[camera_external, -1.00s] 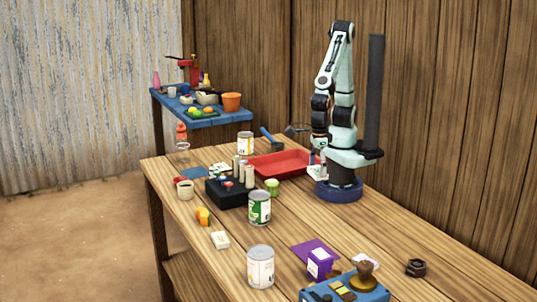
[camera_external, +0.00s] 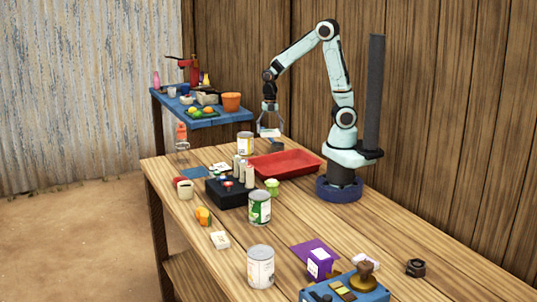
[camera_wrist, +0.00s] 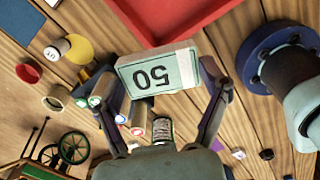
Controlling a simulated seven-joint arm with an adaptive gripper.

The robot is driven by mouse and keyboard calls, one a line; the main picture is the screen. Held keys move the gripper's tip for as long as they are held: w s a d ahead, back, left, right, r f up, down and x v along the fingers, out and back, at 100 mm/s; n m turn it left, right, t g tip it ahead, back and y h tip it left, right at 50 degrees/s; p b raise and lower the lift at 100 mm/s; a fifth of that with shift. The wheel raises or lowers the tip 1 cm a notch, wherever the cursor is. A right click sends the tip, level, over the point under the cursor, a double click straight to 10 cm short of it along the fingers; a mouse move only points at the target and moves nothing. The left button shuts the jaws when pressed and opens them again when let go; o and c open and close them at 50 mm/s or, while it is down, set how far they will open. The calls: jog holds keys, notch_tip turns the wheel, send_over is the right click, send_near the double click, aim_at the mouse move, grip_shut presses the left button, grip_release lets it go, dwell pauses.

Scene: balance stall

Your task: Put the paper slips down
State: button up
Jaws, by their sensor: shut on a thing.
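The exact height is hard to tell.
The red tray (camera_external: 285,164) lies empty on the wooden table. A black holder with upright rolls (camera_external: 232,192), a white-labelled can (camera_external: 245,144) and a green can (camera_external: 260,208) stand nearby. A blue side table (camera_external: 215,121) with goods stands behind. Bare wood shows around the tray.

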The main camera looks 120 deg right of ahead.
jog(key=s+d+m, duration=0.5)
jog(key=s, duration=0.4)
send_near(284, 164)
jog(key=w+a+f, duration=0.1)
jog(key=f, duration=0.1)
jog(key=w+a+f, duration=0.1)
jog(key=a+f, duration=0.1)
jog(key=w+a+f, duration=0.1)
jog(key=a+f, duration=0.1)
jog(key=f, duration=0.1)
jog(key=shift+f, duration=0.2)
jog(key=o, duration=1)
jog(key=shift+c, duration=0.2)
jog(key=shift+r, duration=0.15)
notch_tip(284, 164, up, 12)
